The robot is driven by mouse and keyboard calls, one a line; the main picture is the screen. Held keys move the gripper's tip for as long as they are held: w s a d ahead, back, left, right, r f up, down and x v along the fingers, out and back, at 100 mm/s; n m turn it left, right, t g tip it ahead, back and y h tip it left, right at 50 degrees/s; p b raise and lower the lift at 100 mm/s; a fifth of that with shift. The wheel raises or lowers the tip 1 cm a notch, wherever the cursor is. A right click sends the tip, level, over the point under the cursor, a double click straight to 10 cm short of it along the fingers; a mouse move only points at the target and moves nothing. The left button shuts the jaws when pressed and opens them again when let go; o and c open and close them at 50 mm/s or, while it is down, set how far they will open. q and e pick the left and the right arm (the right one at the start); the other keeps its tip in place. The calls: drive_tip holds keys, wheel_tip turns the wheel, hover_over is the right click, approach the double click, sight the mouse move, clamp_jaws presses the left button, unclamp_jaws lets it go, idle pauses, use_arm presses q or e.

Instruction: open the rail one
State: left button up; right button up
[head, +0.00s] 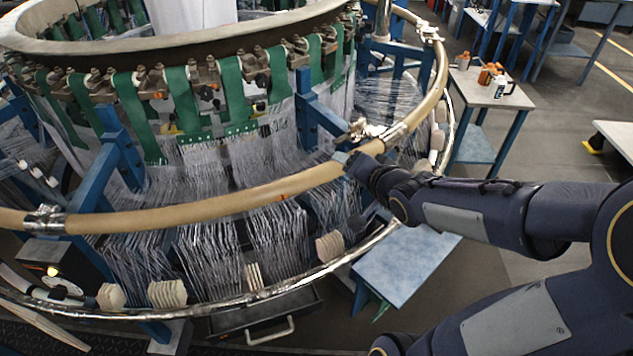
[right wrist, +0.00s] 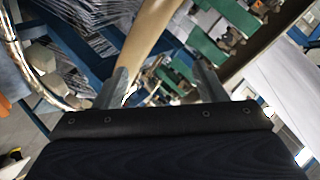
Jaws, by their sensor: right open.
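The rail (head: 225,203) is a tan tube curving around the front of the circular loom, with metal clamps along it. One clamp (head: 44,218) is at the far left and another with a silver latch (head: 366,130) is just right of centre. My right gripper (head: 347,160) is at the rail just below that latch; its fingertips are small and partly hidden in the head view. In the right wrist view the gripper (right wrist: 163,80) is open, with the rail (right wrist: 143,40) passing between its fingers. I cannot tell whether either finger touches it. My left gripper is not in view.
Blue upright posts (head: 118,160) and green straps (head: 185,100) stand behind the rail, with white threads below it. A lower silver hoop (head: 230,306) rings the loom. A small table (head: 490,88) with bottles stands at upper right. Open floor lies right of the loom.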

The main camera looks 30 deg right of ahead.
sight(317, 169)
drive_tip(key=w+f+b, duration=0.1)
drive_tip(key=f, duration=0.1)
drive_tip(key=w+f+m+t+y+b, duration=0.1)
drive_tip(key=f, duration=0.1)
drive_tip(key=w+f+m+t+b, duration=0.1)
drive_tip(key=f, duration=0.1)
drive_tip(key=shift+w+d+y+b, duration=0.3)
drive_tip(key=shift+b, duration=0.05)
drive_tip(key=shift+w+a+f+m+t+y+b, duration=0.15)
drive_tip(key=shift+w+f+m+t+y+b, duration=0.15)
drive_tip(key=shift+f+m+t+y+b, duration=0.2)
drive_tip(key=shift+w+a+f+m+t+y+b, duration=0.1)
drive_tip(key=shift+w+f+m+t+y+b, duration=0.2)
drive_tip(key=shift+f+t+y+b, duration=0.25)
drive_tip(key=shift+s+a+f+m+t+y, duration=0.1)
drive_tip(key=shift+a+f+m+t+y, duration=0.2)
drive_tip(key=shift+y, duration=0.35)
drive_tip(key=x, duration=0.7)
drive_tip(key=shift+w+a+r+b, duration=0.15)
drive_tip(key=shift+w+b, duration=0.2)
drive_tip(key=shift+b, duration=0.05)
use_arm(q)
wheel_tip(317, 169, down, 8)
